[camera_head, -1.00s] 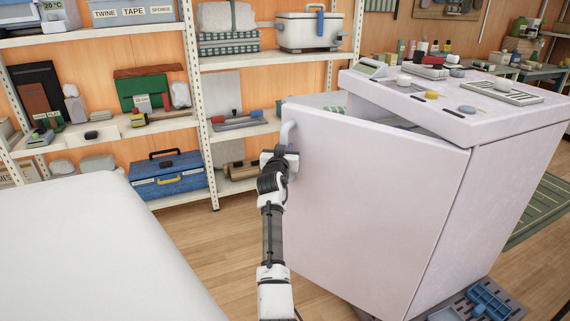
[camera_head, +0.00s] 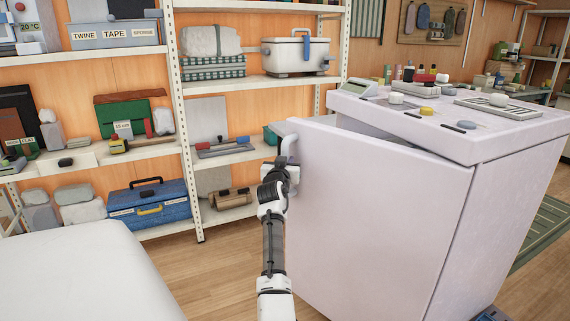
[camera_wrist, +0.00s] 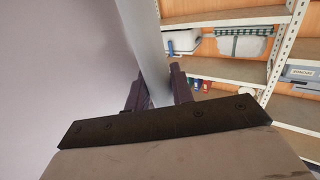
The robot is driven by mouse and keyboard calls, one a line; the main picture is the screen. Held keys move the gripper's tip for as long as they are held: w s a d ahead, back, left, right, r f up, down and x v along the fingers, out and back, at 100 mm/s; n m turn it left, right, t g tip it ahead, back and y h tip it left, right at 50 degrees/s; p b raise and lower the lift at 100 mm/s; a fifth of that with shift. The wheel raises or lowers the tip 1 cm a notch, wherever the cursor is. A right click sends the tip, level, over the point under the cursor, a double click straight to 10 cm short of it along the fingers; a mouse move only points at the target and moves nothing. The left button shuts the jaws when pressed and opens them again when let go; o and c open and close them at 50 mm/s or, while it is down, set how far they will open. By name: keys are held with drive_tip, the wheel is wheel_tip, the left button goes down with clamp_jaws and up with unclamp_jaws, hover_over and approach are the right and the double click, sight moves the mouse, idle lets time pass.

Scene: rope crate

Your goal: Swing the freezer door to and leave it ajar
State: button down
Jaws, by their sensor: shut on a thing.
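The freezer is a pale, whitish-lilac box (camera_head: 520,185) at the right of the head view. Its door (camera_head: 375,215) stands partly open, hinged at its right edge, with a gap showing under the top. The door handle (camera_head: 290,145) is a pale bar at the door's left edge. My gripper (camera_head: 284,166) is at the handle. In the wrist view the fingers of my gripper (camera_wrist: 155,92) are shut on the handle (camera_wrist: 148,45), one on each side. The door face (camera_wrist: 60,70) fills the left of that view. The freezer's inside is hidden.
Shelving (camera_head: 182,120) with boxes and tools stands behind, left of the door. A white rounded surface (camera_head: 85,275) is at the lower left. Small items and a tray (camera_head: 512,108) sit on the freezer top. Wooden floor shows between the white surface and the door.

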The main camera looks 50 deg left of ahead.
drive_tip(key=shift+w+d, duration=0.1)
drive_tip(key=shift+w, duration=0.05)
drive_tip(key=c, duration=1.3)
unclamp_jaws()
drive_tip(key=shift+o, duration=0.2)
drive_tip(key=v, duration=1.4)
